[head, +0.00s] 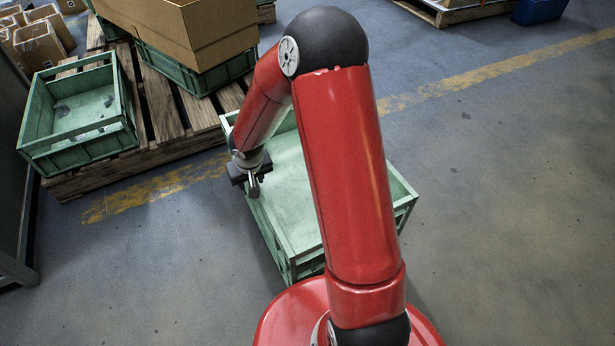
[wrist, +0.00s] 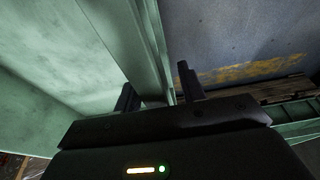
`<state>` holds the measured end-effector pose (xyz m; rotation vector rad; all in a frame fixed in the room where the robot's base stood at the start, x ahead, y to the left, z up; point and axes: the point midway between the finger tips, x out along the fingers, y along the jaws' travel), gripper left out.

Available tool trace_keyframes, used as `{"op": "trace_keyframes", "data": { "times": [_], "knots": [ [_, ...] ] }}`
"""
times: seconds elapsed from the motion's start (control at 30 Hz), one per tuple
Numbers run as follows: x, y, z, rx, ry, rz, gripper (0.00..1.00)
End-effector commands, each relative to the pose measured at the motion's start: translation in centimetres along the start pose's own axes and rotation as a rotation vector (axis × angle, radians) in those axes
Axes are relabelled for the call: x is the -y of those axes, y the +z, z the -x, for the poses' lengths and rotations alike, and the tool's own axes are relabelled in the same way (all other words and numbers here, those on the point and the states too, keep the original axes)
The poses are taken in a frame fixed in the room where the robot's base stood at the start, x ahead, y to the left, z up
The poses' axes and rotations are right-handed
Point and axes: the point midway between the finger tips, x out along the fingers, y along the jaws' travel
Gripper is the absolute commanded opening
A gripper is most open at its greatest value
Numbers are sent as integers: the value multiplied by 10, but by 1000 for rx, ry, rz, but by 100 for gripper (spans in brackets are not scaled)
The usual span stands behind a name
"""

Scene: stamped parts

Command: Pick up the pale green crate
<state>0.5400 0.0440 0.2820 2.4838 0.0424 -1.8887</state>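The pale green crate (head: 286,190) stands on the floor in the middle of the head view, and it looks empty where it shows. My red arm hides much of its middle and right part. My gripper (head: 254,188) is at the crate's left rim, pointing down. In the wrist view my gripper (wrist: 158,88) has its two dark fingers apart, one on each side of the crate's wall (wrist: 135,45). The left finger is on the inner side and the right finger on the outer side. A small gap shows beside the right finger, so the fingers look open around the rim.
A wooden pallet (head: 165,110) lies behind and to the left. It carries another green crate (head: 75,152) with a few small parts and a cardboard box (head: 190,30) in a green crate. A yellow line (head: 480,75) crosses the floor. The floor at right is clear.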

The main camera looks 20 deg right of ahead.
Motion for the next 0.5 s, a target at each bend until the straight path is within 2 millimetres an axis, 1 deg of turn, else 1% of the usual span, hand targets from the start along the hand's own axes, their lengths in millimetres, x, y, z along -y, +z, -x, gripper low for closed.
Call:
{"op": "trace_keyframes", "data": {
  "times": [0.1,0.13,0.4,0.43,0.5],
  "knots": [
    [0,0,1,0,0,0,40],
    [0,0,1,0,0,0,37],
    [0,0,1,0,0,0,2],
    [0,0,1,0,0,0,0],
    [0,0,1,0,0,0,0]
  ]
}}
